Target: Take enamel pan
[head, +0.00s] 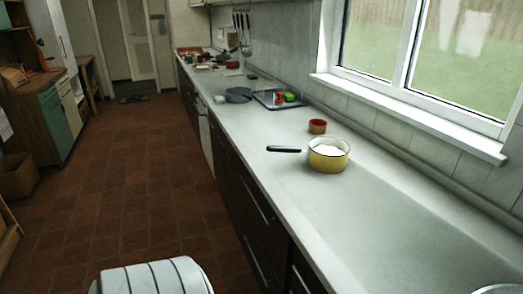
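A yellow enamel pan (328,160) with a white inside and a long dark handle stands upright on the pale counter (300,190). Its handle points left, toward the counter's front edge. Nothing is touching the pan. Neither of my grippers shows in the head view, so their state is hidden.
A small reddish-brown pot (317,126) stands just behind the pan. Farther back are a grey pan (238,95) and a dark tray (277,99) with red and green items. The counter right of the pan is largely clear. Tiled floor (150,190) is open on the left.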

